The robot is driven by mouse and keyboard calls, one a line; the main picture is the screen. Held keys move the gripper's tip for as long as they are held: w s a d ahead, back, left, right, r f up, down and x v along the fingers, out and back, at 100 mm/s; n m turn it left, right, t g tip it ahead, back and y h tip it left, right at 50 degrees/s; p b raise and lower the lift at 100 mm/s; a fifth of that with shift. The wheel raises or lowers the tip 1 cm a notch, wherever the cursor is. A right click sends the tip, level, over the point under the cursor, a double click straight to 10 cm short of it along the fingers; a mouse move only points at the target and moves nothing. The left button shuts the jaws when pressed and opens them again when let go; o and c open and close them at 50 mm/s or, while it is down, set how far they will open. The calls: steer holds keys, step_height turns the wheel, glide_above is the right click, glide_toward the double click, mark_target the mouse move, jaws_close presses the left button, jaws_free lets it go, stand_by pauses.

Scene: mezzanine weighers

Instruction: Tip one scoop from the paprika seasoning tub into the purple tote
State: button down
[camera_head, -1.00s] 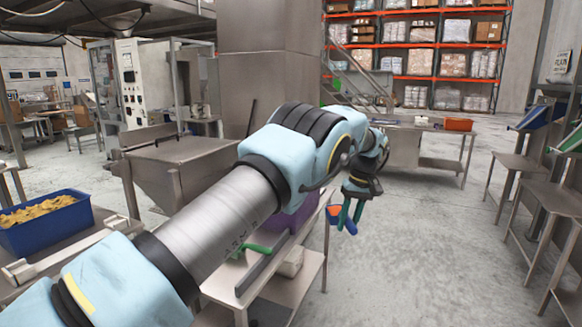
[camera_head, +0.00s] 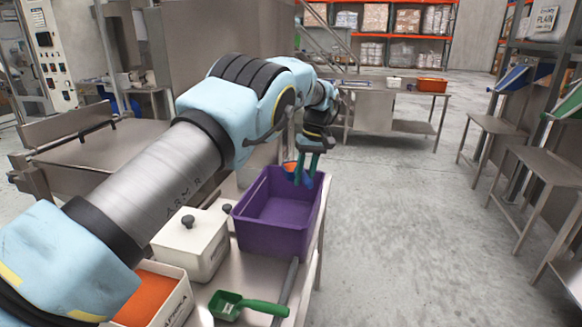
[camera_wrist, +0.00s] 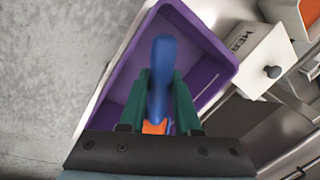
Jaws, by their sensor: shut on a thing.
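The open purple tote (camera_head: 284,239) stands on the metal table and looks empty. My gripper (camera_head: 304,174) is shut on a blue scoop (camera_wrist: 162,72), seen between the green fingers in the wrist view. Orange (camera_wrist: 156,127) shows beside the scoop near the palm; I cannot tell how full the scoop is. In the head view the scoop overlaps the tote's far end, and in the wrist view the tote (camera_wrist: 205,42) lies behind it. The paprika tub (camera_head: 176,303), filled with orange seasoning, stands nearer, partly hidden by my arm.
A white lidded tub (camera_head: 190,243) stands between the paprika tub and the tote. A green scoop (camera_head: 248,306) lies on the table near the paprika tub. Another table with an orange bin (camera_head: 432,85) stands behind. The floor to the right is open.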

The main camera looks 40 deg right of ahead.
steer(key=shift+w, duration=0.3)
steer(key=g+h+b, duration=0.1)
steer(key=h, duration=0.2)
steer(key=a+f+g+h+b, duration=0.1)
steer(key=g+h, duration=0.1)
steer(key=h, duration=0.1)
steer(key=w+a+f+g+h+b, duration=0.1)
steer(key=h, duration=0.2)
steer(key=shift+a+f+g+b, duration=0.2)
steer(key=shift+f+g+b, duration=0.1)
steer(key=shift+b, duration=0.1)
steer(key=h+b, duration=0.1)
steer(key=b, duration=0.4)
steer(key=shift+w+a+r+g+h, duration=0.1)
steer(key=shift+w+a+g+h, duration=0.05)
steer(key=shift+a+g+h, duration=0.2)
steer(key=h+b, duration=0.1)
steer(key=b, duration=0.6)
steer(key=a+g+h+b, duration=0.1)
steer(key=h+b, duration=0.1)
steer(key=b, duration=0.5)
steer(key=g+h+b, duration=0.1)
steer(key=h+b, duration=0.1)
steer(key=b, duration=0.5)
steer(key=shift+w+a+f+g, duration=0.2)
steer(key=shift+w+f+g, duration=0.05)
steer(key=shift+w+f, duration=0.1)
stand_by(0.5)
